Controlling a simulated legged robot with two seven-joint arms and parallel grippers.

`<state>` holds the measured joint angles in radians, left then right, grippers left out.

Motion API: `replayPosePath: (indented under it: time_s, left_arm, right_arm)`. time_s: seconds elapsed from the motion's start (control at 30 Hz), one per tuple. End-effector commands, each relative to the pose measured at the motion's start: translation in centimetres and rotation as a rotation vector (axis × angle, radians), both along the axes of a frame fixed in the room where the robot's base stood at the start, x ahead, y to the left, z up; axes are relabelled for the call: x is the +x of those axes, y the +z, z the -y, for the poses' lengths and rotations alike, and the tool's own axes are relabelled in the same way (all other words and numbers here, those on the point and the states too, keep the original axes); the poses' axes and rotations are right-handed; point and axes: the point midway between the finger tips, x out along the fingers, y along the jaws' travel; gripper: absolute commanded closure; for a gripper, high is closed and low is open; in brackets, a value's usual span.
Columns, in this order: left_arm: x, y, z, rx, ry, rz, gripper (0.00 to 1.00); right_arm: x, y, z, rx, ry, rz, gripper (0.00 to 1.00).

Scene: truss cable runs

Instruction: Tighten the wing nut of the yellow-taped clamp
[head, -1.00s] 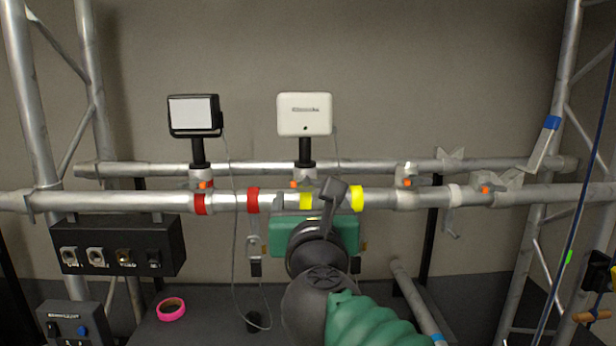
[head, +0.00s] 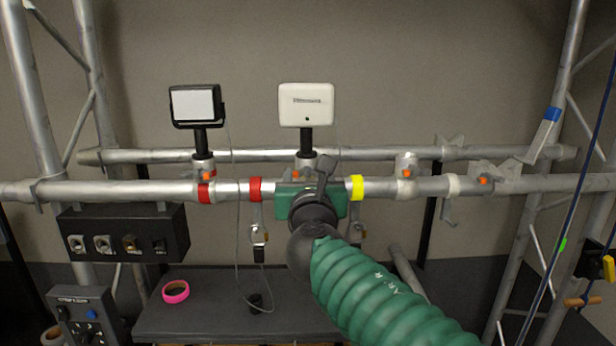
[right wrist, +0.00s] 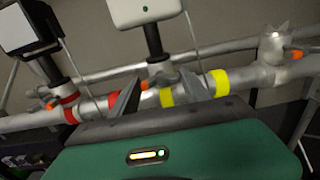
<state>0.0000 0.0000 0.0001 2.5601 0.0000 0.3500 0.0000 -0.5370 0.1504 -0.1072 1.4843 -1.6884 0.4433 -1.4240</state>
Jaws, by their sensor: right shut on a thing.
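The yellow-taped clamp (head: 304,165) carries a white box on a black post. One yellow band (head: 357,188) shows right of my gripper in the head view; the other is hidden there. Both bands, left (right wrist: 167,97) and right (right wrist: 219,82), show in the right wrist view. The clamp's orange wing nut (right wrist: 145,85) shows beside my left-hand fingertip, partly covered. My right gripper (head: 325,172) is at the front tube, with its fingers (right wrist: 160,80) on either side of the nut area. It is shut on the wing nut, though contact is hard to see. My left gripper is not in view.
A red-taped clamp (head: 204,172) with a black-framed panel stands to the left. Other clamps with orange nuts (head: 406,174) sit to the right. A thin cable (head: 238,240) hangs left of my arm. A connector box (head: 122,240) and pink tape roll (head: 175,291) are lower left.

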Motion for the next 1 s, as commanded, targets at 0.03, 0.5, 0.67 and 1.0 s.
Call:
replayPosePath:
  time_s: [0.03, 0.5, 0.67, 1.0]
  left_arm:
    - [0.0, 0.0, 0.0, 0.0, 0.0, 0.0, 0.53]
    - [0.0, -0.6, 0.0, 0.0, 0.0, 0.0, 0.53]
    - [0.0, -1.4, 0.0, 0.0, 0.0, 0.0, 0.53]
    - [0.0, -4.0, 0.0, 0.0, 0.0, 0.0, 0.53]
  right_arm:
    - [0.0, 0.0, 0.0, 0.0, -0.001, 0.0, 0.68]
    - [0.0, -0.2, 0.0, 0.045, 0.0, 0.0, 0.86]
    - [0.1, -0.3, 0.0, 0.129, 0.0, 0.002, 0.86]
    - [0.1, -0.4, 0.2, 0.421, 0.0, 0.005, 0.86]
